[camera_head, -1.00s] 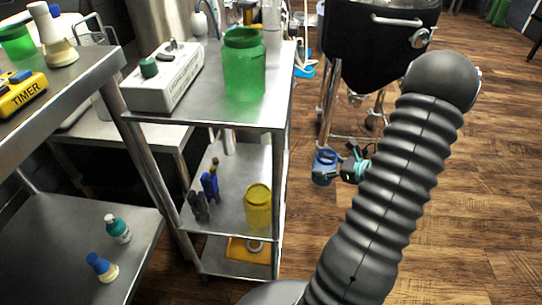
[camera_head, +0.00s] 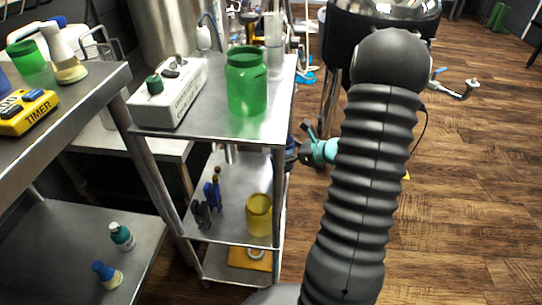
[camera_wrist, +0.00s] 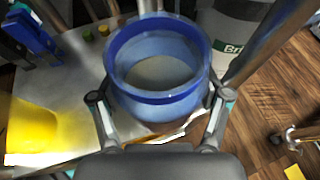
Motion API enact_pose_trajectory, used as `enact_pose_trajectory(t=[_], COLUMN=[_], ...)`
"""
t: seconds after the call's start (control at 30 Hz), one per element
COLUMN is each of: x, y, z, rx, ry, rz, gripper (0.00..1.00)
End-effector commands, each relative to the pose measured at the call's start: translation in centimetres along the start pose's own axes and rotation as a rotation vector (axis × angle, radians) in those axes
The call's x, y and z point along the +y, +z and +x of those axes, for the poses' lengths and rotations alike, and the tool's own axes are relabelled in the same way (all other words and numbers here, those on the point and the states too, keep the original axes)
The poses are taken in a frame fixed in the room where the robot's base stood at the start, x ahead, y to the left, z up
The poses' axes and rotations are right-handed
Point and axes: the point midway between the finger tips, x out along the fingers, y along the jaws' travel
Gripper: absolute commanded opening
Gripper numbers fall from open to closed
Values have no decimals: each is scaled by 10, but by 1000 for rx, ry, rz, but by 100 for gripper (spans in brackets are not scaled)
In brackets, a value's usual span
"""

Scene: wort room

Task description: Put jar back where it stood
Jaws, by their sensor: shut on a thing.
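My gripper (camera_head: 318,151) is shut on a blue jar (camera_wrist: 120,95), with one finger on each side of it. In the wrist view the jar is open-topped and looks empty. In the head view my gripper is just right of the metal cart, and the jar is mostly hidden behind the cart's front right post. The cart's middle shelf (camera_head: 236,181) lies to the left. In the wrist view the jar covers part of this shelf near its edge; I cannot tell whether it touches it.
A green jar (camera_head: 246,82) and a white device (camera_head: 172,92) stand on the top shelf (camera_head: 210,128). The cart's metal posts are close to the jar.

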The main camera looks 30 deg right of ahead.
Motion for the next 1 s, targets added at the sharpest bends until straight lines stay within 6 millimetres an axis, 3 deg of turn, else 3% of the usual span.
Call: enact_pose_trajectory(t=[0.1,0.23,0.37,0.63,1.0], x=[1,0,0,0,0], y=[9,14,12,-16,-21], z=[21,33,38,49,51], rx=[-1,0,-1,0,-1], ry=[4,1,0,0,-1], rz=[-2,-1,1,2,-1], gripper=[26,26,26,26,26])
